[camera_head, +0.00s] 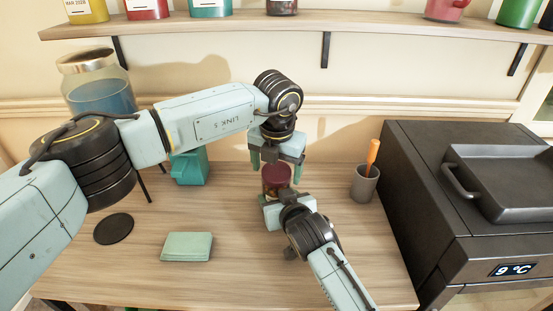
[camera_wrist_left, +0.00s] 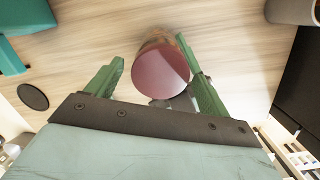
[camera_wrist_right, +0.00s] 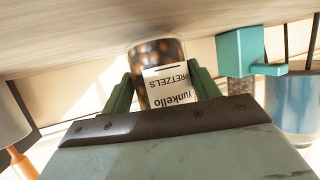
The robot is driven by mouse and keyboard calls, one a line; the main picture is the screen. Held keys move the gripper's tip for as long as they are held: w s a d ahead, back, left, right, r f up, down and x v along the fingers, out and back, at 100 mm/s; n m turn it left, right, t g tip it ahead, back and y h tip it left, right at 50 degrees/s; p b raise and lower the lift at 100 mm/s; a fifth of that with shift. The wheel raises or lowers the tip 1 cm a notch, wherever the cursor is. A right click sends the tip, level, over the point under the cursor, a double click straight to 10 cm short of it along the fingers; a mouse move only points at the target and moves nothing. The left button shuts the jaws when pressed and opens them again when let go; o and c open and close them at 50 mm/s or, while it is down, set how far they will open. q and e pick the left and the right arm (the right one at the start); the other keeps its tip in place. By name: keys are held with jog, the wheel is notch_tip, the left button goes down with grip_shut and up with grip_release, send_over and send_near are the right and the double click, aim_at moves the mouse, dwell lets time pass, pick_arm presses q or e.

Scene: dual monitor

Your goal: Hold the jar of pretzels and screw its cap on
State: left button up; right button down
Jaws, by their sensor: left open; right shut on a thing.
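The pretzel jar (camera_wrist_right: 158,62), with a white label, is upright on the table, inverted in the right wrist view. My right gripper (camera_wrist_right: 160,85) is shut on its sides, low in front of it in the head view (camera_head: 284,203). The dark red cap (camera_wrist_left: 160,70) is on top of the jar; it also shows in the head view (camera_head: 275,176). Whether its thread is engaged cannot be told. My left gripper (camera_wrist_left: 150,50) points down from above, open, with one finger on each side of the cap. The right finger looks close to the cap's edge; contact is unclear.
A grey cup (camera_head: 364,184) with an orange-handled tool stands right of the jar, beside a dark appliance (camera_head: 400,170). A teal object (camera_head: 190,167), a green folded cloth (camera_head: 187,247) and a black disc (camera_head: 114,229) are left. A glass dispenser (camera_head: 100,92) stands behind my left arm.

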pick_arm(q)
jog(key=c, duration=1)
jog(key=m, duration=0.3)
jog(key=o, duration=1)
jog(key=shift+c, duration=0.2)
jog(key=shift+o, duration=0.5)
jog(key=shift+d, duration=0.1)
